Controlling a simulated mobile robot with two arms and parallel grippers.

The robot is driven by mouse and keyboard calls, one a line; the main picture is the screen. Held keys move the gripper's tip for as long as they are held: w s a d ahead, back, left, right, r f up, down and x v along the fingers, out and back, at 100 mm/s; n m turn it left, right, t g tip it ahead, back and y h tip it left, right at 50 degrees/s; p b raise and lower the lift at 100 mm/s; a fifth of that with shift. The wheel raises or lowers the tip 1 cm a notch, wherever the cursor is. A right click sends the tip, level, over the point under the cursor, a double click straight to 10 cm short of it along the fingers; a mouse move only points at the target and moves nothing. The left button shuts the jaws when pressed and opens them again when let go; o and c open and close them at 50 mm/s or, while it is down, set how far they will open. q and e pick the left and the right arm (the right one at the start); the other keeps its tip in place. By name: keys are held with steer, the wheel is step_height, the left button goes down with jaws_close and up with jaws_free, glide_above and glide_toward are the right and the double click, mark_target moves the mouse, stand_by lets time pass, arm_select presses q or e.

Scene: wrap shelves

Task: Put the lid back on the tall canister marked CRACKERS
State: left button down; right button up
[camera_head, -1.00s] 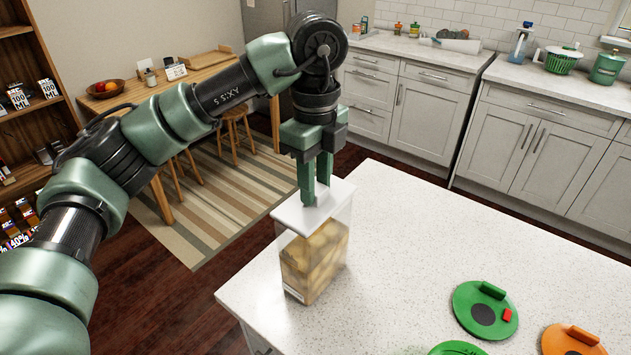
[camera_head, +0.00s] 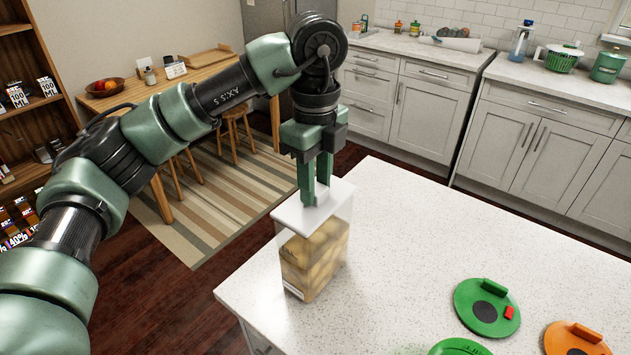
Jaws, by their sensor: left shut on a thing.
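A tall clear canister (camera_head: 314,262) with tan contents stands upright near the left corner of the white speckled counter. Its front label is at an angle and I cannot read it. A white square lid (camera_head: 301,218) lies at the canister's top, level as far as I can see; whether it is fully seated I cannot tell. My left gripper (camera_head: 315,200) points straight down over it, with its green fingers shut on the lid's handle, which they mostly hide. My right gripper is not in view.
A green round lid (camera_head: 486,307), an orange one (camera_head: 573,340) and part of another green one (camera_head: 459,347) lie at the counter's lower right. The counter (camera_head: 420,240) between them and the canister is clear. The counter's left edge is close to the canister.

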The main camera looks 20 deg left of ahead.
arm_select(q)
steer(key=shift+f, duration=0.1)
stand_by(0.3)
steer(key=c, duration=1)
jaws_free()
steer(key=o, duration=0.6)
steer(key=shift+r+p, duration=2.4)
steer(key=shift+r, duration=1.15)
steer(key=shift+f, duration=0.1)
